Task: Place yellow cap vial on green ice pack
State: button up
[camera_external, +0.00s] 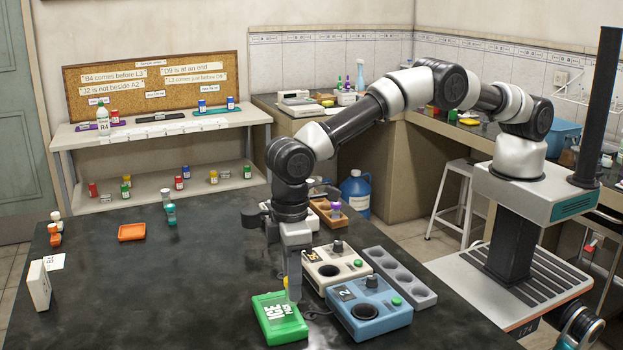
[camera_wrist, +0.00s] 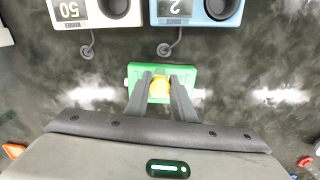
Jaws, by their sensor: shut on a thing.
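The green ice pack (camera_external: 279,319) lies flat on the dark table near its front edge, left of the blue device. My gripper (camera_external: 293,296) points straight down over the right part of the ice pack. In the wrist view the yellow cap vial (camera_wrist: 160,88) sits between the fingertips of my gripper (camera_wrist: 160,84), with the green ice pack (camera_wrist: 136,75) behind it. The fingers are shut on the vial. The fingers hide most of the vial, and I cannot tell whether its base touches the pack.
A blue device marked 2 (camera_external: 372,318) and a white device marked 50 (camera_external: 330,275) stand just right of the ice pack. A grey rack with round wells (camera_external: 404,280) is beyond them. An orange tray (camera_external: 132,232) lies further left.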

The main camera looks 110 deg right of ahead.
jog(key=shift+f, duration=0.3)
jog(key=shift+f, duration=0.1)
jog(key=shift+f, duration=0.15)
jog(key=o, duration=1)
jog(key=shift+r, duration=0.2)
